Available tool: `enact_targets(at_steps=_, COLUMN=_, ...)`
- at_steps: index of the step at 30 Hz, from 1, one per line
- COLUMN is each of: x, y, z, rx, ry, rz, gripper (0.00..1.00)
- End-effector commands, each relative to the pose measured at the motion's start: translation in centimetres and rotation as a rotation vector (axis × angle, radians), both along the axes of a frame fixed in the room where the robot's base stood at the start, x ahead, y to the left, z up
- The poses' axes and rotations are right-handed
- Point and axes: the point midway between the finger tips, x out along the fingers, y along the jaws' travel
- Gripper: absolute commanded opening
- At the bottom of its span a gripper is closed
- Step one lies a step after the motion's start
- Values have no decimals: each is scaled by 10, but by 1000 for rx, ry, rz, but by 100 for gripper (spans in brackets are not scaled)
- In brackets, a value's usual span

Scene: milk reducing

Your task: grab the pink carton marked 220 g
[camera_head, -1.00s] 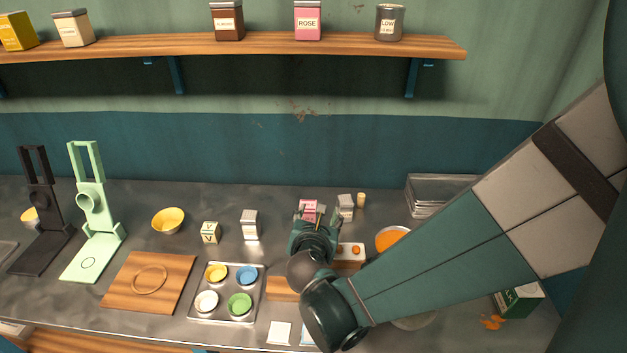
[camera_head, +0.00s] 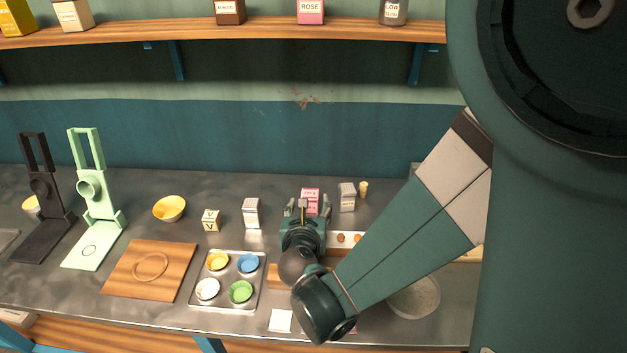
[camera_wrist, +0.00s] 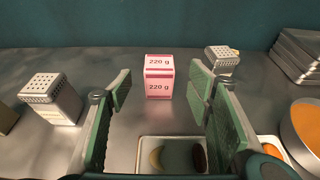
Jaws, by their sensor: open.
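The pink carton (camera_wrist: 159,78) stands upright on the metal counter in the wrist view, with "220 g" on its top and front faces. In the head view the pink carton (camera_head: 310,197) stands just beyond my gripper, its lower part hidden. My gripper (camera_head: 306,208) is open, and its green finger pads (camera_wrist: 164,96) stand wide apart in the wrist view. The carton lies ahead of the fingertips, between them in the picture. It appears apart from both fingers, with nothing held.
White shakers with perforated tops stand left (camera_wrist: 53,97) and right (camera_wrist: 221,58) of the carton. A small tray (camera_wrist: 172,141) with dark and yellowish pieces lies below the gripper. An orange-filled bowl (camera_wrist: 305,122) and stacked metal trays (camera_wrist: 299,52) are at the right.

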Motion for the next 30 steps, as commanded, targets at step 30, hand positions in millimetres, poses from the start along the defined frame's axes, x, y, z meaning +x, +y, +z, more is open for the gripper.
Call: enact_targets(at_steps=30, x=53, y=1, z=-21, rx=-1, ry=0, rz=-2, gripper=51)
